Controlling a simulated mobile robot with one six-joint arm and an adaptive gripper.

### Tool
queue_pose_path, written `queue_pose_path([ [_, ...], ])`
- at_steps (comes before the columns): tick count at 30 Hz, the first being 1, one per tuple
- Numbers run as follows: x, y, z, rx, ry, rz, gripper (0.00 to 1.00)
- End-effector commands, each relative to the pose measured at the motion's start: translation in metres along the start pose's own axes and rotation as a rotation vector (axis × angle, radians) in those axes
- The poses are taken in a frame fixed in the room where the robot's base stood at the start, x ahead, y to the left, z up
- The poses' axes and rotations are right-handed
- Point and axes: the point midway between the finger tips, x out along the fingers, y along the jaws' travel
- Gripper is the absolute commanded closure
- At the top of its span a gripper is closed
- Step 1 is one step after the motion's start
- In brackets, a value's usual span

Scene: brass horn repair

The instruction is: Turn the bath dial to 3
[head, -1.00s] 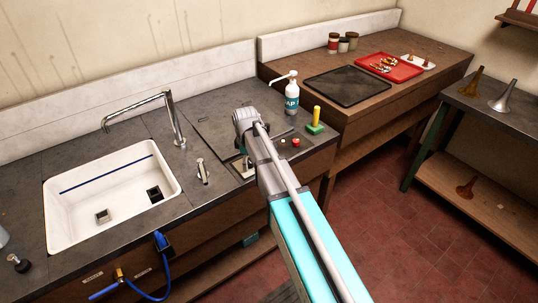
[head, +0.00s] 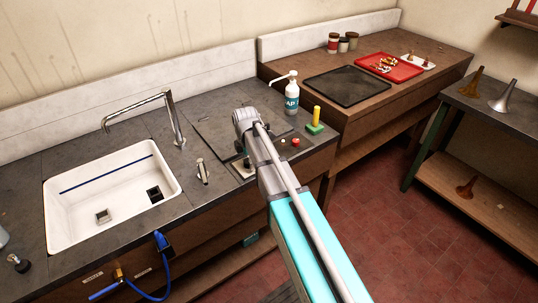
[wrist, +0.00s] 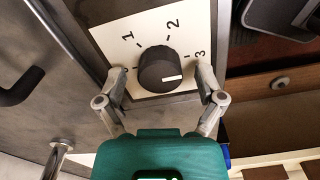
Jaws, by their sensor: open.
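The bath dial (wrist: 158,70) is a round black knob on a white plate (wrist: 142,32) marked 1, 2 and 3 in the wrist view. My gripper (wrist: 161,75) is open, with one finger to the left of the dial and one to the right. Gaps show between both fingers and the knob. In the head view my arm hides the dial; only a sliver of the plate (head: 239,166) shows.
A white sink (head: 75,215) with a tap (head: 175,120) is left of my arm. A soap bottle (head: 291,104), a green block with a yellow post (head: 316,122) and small red and white buttons (head: 295,142) stand beyond the dial. The worktop's front edge is close.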

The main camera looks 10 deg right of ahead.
Motion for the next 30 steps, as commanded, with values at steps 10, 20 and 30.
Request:
queue_pose_path([
  [10, 0.0, 0.0, 0.0, -0.226, 0.0, 0.0, 0.13],
  [20, -0.009, 0.0, 0.0, -0.407, 0.0, 0.0, 0.13],
  [30, -0.037, 0.0, 0.0, -0.404, 0.0, 0.0, 0.13],
])
